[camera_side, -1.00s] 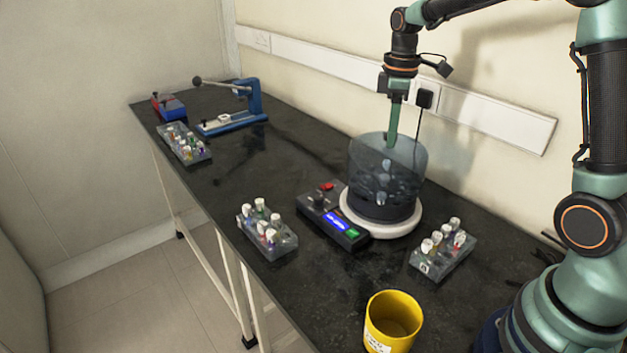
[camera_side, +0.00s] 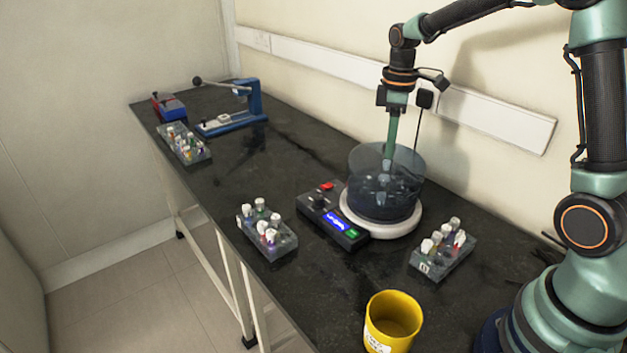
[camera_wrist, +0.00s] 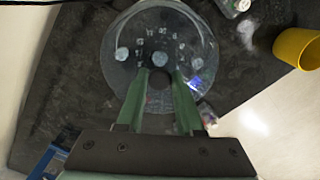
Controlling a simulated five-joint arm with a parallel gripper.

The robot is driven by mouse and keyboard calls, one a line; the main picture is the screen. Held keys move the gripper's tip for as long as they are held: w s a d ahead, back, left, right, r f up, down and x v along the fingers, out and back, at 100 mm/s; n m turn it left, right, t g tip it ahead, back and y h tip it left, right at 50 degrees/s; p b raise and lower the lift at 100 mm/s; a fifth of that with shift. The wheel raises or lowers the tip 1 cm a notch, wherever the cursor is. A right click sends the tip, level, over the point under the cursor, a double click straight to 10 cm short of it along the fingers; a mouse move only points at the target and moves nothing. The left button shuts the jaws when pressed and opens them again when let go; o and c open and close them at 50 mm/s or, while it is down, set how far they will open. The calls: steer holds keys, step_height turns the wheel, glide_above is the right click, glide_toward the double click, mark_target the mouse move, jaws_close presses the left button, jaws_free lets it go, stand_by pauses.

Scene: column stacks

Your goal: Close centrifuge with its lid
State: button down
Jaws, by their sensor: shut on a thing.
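The centrifuge (camera_side: 383,210) stands on the dark bench, with a white round base and a dark bowl. Its clear, round lid (camera_side: 402,160) is at the top of the bowl, tilted and lower on the right-hand side is hard to judge. My gripper (camera_side: 387,165) points down over the centrifuge and is shut on the lid's knob. In the wrist view the lid (camera_wrist: 197,50) is a clear disc beneath my fingers (camera_wrist: 160,78), with several tube tops showing through it. Whether the lid touches the rim all round cannot be told.
A control box (camera_side: 333,222) adjoins the centrifuge. Racks of capped tubes stand at left (camera_side: 268,235), right (camera_side: 443,255) and far left (camera_side: 185,146). A yellow cup (camera_side: 392,322) is in front. A blue device (camera_side: 233,120) stands at the back. The bench's middle is clear.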

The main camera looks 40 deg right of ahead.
steer(key=shift+f, duration=1.85)
jaws_free()
steer(key=shift+r, duration=0.1)
steer(key=shift+r, duration=2.9)
steer(key=shift+r, duration=0.1)
steer(key=s+a+r+m+t, duration=0.2)
steer(key=s+a+m, duration=0.1)
steer(key=s+a, duration=0.2)
steer(key=s+a+r+m+t, duration=0.3)
steer(key=s+a+m, duration=0.1)
steer(key=s, duration=0.4)
steer(key=shift+s+a+r+m+t, duration=0.15)
steer(key=shift+a+r+m+t, duration=0.05)
steer(key=shift+a+m+t, duration=0.15)
